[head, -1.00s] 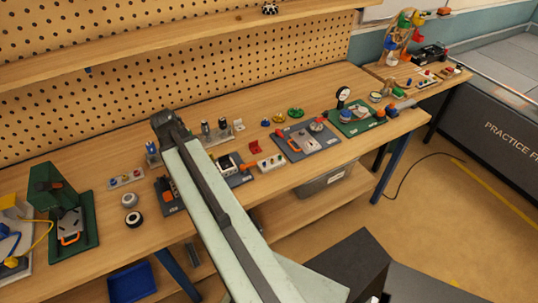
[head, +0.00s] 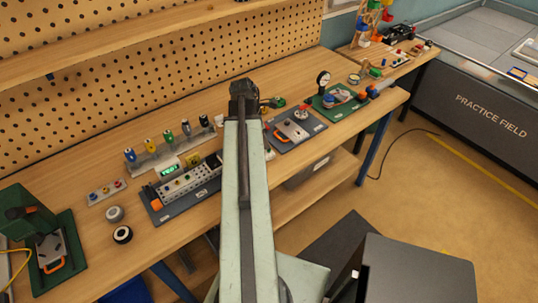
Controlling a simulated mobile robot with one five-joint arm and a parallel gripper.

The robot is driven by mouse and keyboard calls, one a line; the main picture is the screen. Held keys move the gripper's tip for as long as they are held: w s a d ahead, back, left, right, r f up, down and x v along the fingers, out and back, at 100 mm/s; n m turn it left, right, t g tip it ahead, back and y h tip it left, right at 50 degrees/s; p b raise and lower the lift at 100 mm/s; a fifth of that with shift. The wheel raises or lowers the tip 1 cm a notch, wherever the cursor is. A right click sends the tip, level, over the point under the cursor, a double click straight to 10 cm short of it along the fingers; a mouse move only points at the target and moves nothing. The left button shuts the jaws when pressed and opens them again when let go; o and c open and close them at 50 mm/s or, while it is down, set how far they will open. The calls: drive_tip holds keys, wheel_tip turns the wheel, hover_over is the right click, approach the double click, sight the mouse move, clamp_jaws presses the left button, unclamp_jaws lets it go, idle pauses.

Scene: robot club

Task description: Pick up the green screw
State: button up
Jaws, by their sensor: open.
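A small green round piece (head: 276,102), which looks like the green screw, lies on the workbench just right of the dark end of my arm. My arm covers the bench beside it, so its close surroundings are partly hidden. My arm reaches over the bench from the bottom of the head view. Its dark far end is near the back of the bench, left of the green piece. No jaws show; my gripper is hidden behind or below the arm.
A rack (head: 165,158) holds several upright tools with coloured handles, one green. A grey board (head: 296,133) and a green board (head: 340,97) with parts lie to the right. A pegboard (head: 160,50) stands behind. White and black rolls (head: 122,234) are at left.

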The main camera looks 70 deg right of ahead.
sight(269, 150)
drive_tip(key=b+x, duration=0.5)
drive_tip(key=shift+s+f, duration=0.1)
drive_tip(key=shift+s, duration=0.1)
drive_tip(key=shift+c, duration=0.3)
clamp_jaws()
drive_tip(key=shift+r, duration=0.25)
